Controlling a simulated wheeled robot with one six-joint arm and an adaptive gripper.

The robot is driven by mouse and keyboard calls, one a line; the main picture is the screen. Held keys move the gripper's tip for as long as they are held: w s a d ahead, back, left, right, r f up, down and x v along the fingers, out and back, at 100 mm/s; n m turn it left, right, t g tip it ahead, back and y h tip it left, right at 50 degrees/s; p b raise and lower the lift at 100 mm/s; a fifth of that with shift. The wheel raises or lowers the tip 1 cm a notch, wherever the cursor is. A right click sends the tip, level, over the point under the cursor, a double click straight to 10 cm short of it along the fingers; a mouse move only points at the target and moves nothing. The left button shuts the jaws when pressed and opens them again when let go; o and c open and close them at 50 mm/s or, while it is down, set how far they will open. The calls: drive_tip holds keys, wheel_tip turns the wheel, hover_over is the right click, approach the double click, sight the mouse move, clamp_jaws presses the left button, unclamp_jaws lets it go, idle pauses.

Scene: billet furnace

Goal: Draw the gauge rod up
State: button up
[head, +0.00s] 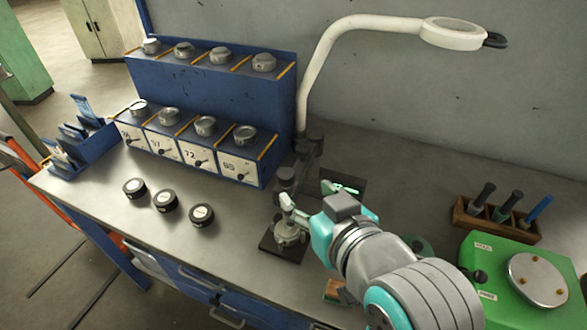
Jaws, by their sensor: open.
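A small gauge stand with a dark square base (268,245) stands near the bench's front middle. A dark upright part with a round head (287,175) rises behind it. A round metal piece (286,236) sits on the base. I cannot pick out the gauge rod itself for certain. My gripper (315,194) comes in from the lower right. Its teal fingers are spread apart, one beside the stand and one further back to the right. Nothing shows between them. Whether the near finger touches the stand cannot be told.
A blue two-step rack (278,88) with several metal knobs stands behind left. Three black round pieces (166,202) lie in front. A white lamp (318,68) arches behind the stand. A green device (490,252) and a wooden tool block (470,221) are at right.

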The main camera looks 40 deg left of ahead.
sight(286, 173)
drive_tip(key=x, duration=1)
drive_tip(key=shift+w+a+f, duration=0.1)
drive_tip(key=shift+w+a, duration=0.05)
drive_tip(key=shift+a, duration=0.2)
clamp_jaws()
